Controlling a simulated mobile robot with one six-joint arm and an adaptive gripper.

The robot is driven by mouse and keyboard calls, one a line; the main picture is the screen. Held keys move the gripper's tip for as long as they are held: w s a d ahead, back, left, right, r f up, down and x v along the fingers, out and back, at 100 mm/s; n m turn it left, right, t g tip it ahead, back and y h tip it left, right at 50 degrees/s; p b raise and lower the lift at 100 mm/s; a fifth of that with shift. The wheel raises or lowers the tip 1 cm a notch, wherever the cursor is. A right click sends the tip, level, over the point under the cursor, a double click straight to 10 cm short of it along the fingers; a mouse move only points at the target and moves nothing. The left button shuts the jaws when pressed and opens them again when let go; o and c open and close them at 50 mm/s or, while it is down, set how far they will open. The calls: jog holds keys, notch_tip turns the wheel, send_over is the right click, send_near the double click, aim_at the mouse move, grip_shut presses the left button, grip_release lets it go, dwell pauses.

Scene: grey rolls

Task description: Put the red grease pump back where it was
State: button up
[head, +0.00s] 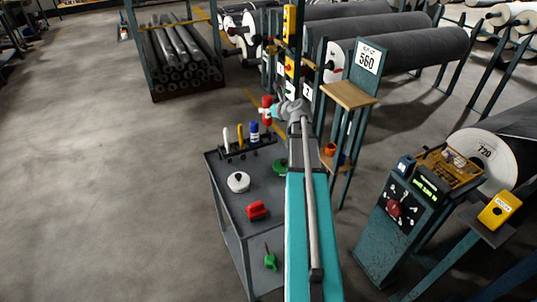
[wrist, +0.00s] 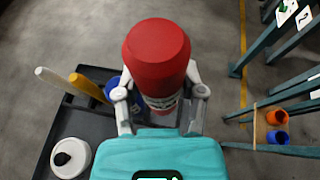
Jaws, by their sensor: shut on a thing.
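The red grease pump (wrist: 157,48) is a red-topped cylinder with a pale label band below. My gripper (wrist: 161,92) is shut on it, with one finger on each side. In the head view the pump (head: 267,108) shows small at the end of my arm, above the far end of the grey cart (head: 236,205). A dark rack (head: 240,153) at that end of the cart holds a white, a yellow and a blue-and-white item. In the wrist view the blue item (wrist: 117,88) is partly hidden behind my left finger.
On the cart are a white round tin (head: 238,182), a red object (head: 257,211) and a green object (head: 280,166). A stand with a wooden shelf (head: 349,95) rises right of my arm. Orange and blue cups (wrist: 277,118) sit right. Floor left of the cart is clear.

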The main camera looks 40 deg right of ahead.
aim_at(268, 129)
dwell(0.3)
notch_tip(268, 129, down, 6)
jog(key=b, duration=0.6)
jog(key=shift+f, duration=0.15)
dwell(0.3)
jog(key=shift+f+b, duration=1.85)
jog(key=shift+b, duration=0.2)
jog(key=shift+f, duration=0.15)
jog(key=o, duration=0.9)
jog(key=shift+c, duration=0.2)
jog(key=shift+r, duration=0.25)
jog(key=p+v, duration=0.4)
jog(key=v, duration=0.8)
jog(key=shift+p, duration=0.35)
